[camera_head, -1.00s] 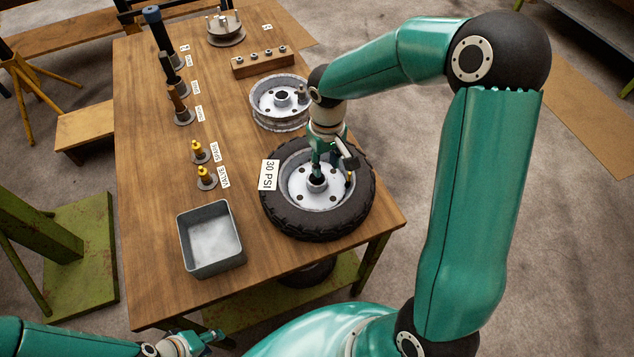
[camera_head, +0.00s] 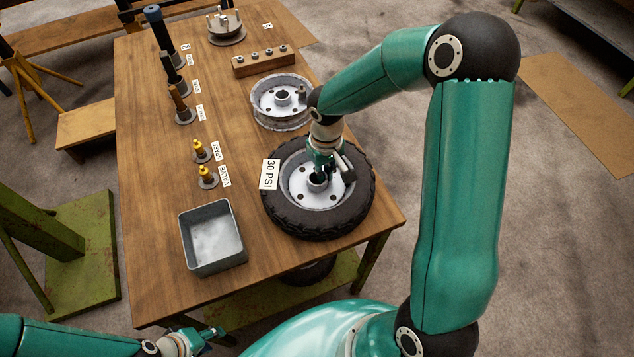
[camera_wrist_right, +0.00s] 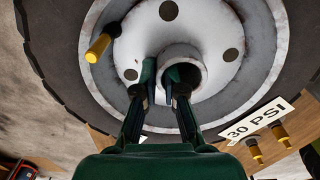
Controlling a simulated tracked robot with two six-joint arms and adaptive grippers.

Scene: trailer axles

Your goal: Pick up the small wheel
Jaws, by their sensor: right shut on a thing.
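The small wheel with a black tyre (camera_head: 357,205) and pale metal rim lies flat at the table's right front. It fills much of the right wrist view (camera_wrist_right: 62,85). My right gripper (camera_head: 321,174) is at its central hub, shut on the hub tube's wall. In the right wrist view one fingertip of this gripper (camera_wrist_right: 165,76) is inside the hub bore and the other is outside it. A yellow-capped valve (camera_wrist_right: 98,48) stands out of the rim. I see no clear gap under the tyre. My left gripper (camera_head: 207,337) is low at the left, away from the wheel; its jaws are unclear.
A bare rim (camera_head: 281,101) lies just behind the wheel. A grey metal bin (camera_head: 212,238) stands to its left. A white 30 PSI label (camera_head: 269,174) is at the tyre's left. Yellow valves (camera_head: 206,176) and dark upright tools (camera_head: 171,70) line the left side. The table's middle is clear.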

